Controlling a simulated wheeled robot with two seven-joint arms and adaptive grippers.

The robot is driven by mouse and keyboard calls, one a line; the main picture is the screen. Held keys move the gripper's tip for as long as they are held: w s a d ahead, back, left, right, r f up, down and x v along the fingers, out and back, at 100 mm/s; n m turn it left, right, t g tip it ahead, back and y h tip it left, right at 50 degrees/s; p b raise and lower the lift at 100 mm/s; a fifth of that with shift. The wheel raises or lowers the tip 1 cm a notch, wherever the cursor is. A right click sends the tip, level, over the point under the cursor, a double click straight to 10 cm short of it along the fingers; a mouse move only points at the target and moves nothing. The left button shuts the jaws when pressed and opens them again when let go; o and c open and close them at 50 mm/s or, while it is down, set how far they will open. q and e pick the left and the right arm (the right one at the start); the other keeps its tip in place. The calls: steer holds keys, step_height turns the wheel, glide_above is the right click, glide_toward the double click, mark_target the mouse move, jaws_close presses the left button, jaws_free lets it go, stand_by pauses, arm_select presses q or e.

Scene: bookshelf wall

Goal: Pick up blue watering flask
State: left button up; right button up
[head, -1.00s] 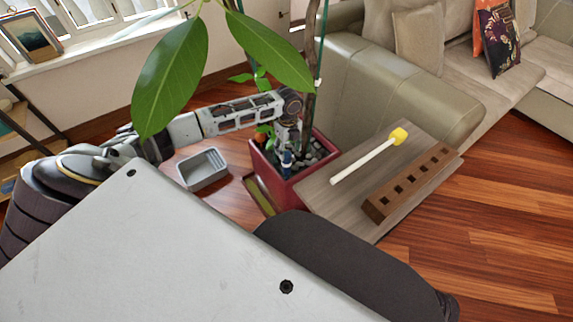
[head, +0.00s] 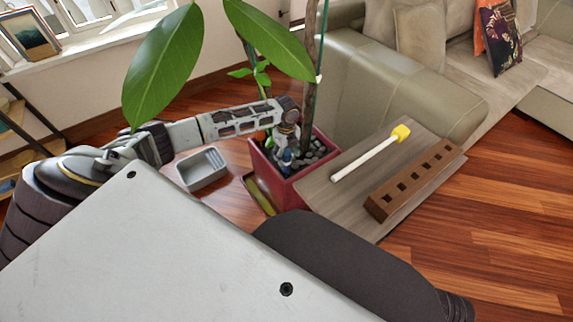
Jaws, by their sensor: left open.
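A small patch of blue (head: 287,156), probably the blue watering flask, shows inside the red square planter (head: 283,185), which holds a tall plant and dark stones. My left arm comes in from the left over the floor, and my left gripper (head: 284,153) points down into the planter right at the blue patch. The gripper is open. Its fingertips and most of the blue thing are hidden, so I cannot tell whether they touch. My right gripper is not in view.
A wooden bench (head: 345,190) right of the planter bears a yellow-headed mallet (head: 368,156) and a brown block with square holes (head: 412,180). A grey tub (head: 203,168) stands on the floor left. Plant stems and large leaves (head: 165,65) rise near my arm. A sofa stands behind.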

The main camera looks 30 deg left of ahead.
arm_select(q)
steer(key=shift+f, duration=0.2)
steer(key=shift+c, duration=0.3)
steer(key=c, duration=1.2)
